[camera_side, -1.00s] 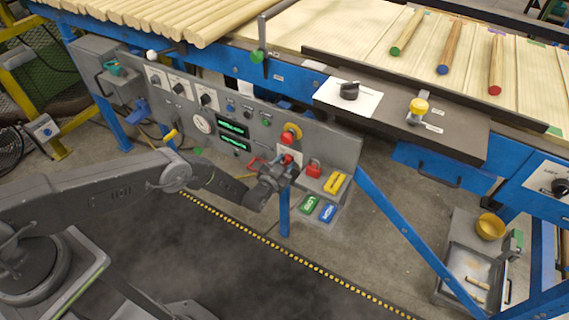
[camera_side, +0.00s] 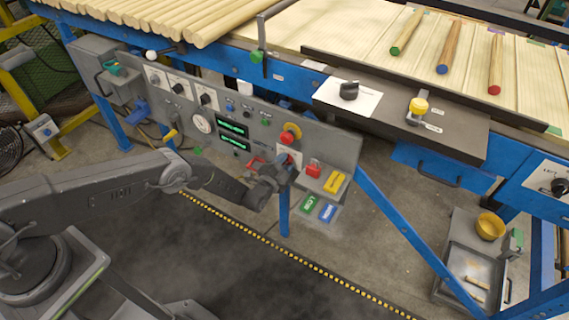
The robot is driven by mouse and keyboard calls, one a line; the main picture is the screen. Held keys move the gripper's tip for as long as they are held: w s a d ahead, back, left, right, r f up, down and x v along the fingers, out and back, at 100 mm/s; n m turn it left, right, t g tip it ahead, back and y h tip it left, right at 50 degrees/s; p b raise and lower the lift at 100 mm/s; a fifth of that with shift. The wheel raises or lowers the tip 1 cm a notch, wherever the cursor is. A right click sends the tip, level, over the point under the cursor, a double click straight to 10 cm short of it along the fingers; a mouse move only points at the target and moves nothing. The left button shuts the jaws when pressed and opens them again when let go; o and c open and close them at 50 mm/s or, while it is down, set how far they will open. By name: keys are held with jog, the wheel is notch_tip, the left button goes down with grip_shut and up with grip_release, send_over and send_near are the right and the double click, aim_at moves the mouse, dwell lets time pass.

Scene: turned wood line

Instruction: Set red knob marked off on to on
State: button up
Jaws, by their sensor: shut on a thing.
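The red knob (camera_side: 286,159) sits on a pale plate (camera_side: 296,158) on the grey control panel, below a red mushroom button on a yellow base. My gripper (camera_side: 283,168) is at the knob, shut on it, and its fingers hide most of it. The knob's markings and which way it points cannot be read here.
The red mushroom button (camera_side: 290,136) is just above my gripper. A red padlock (camera_side: 313,170) and a yellow block (camera_side: 334,182) are close on the right, with green (camera_side: 311,202) and blue (camera_side: 327,212) tags below. A red handle (camera_side: 256,162) is on the left.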

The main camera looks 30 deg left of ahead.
dwell(0.4)
jog(key=o, duration=0.9)
jog(key=s, duration=1.3)
jog(key=shift+s, duration=0.35)
